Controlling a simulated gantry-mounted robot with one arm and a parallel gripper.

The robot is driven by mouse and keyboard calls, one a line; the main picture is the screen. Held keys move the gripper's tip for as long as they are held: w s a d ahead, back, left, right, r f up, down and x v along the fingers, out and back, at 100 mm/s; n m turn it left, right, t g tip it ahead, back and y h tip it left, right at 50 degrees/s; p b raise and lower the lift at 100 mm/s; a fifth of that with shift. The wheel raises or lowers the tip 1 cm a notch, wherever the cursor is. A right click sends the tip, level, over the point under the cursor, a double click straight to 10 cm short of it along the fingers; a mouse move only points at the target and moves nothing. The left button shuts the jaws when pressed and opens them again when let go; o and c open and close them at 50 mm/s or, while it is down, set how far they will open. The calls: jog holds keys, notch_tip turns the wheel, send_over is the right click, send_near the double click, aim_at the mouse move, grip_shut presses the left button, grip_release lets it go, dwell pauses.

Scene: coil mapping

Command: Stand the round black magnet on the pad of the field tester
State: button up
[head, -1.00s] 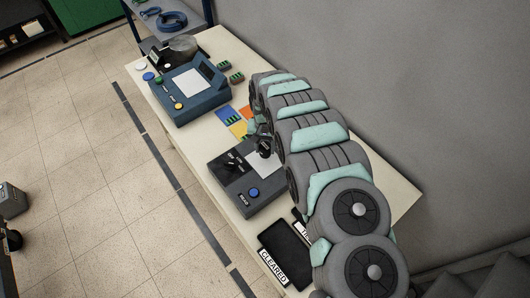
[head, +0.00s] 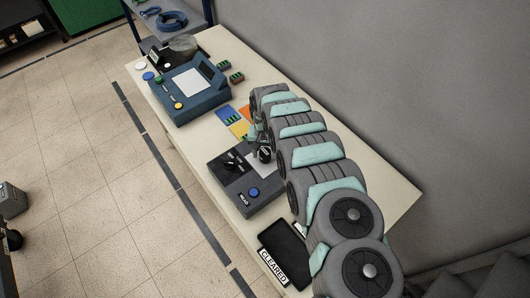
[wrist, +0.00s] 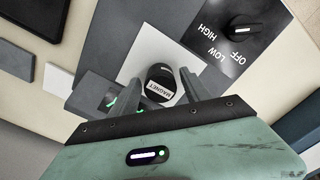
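The field tester (head: 232,190) appears to be the dark grey box with a knob (wrist: 243,30) marked OFF, LOW and HIGH and a blue button. Its pad (wrist: 150,50) is white and partly covered by my gripper. The round black magnet (wrist: 159,77), with a white MAGNET label, is between my two fingers, over the pad. It also shows in the head view (head: 265,154). My gripper (wrist: 161,84) looks closed on its sides. I cannot tell whether its underside touches the pad. A green-lit display (wrist: 105,104) is partly hidden behind the left finger.
A blue device (head: 205,98) with a white plate and screen stands farther back. Coloured cards (head: 240,126) lie between the two devices. A black tray (head: 286,250) labelled CLEARED lies at the near end. A wall runs along the right.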

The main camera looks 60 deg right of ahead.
aim_at(265, 152)
jog(key=shift+o, duration=0.2)
jog(key=shift+r, duration=0.15)
notch_tip(265, 152, up, 12)
jog(key=shift+b, duration=0.3)
dwell(0.4)
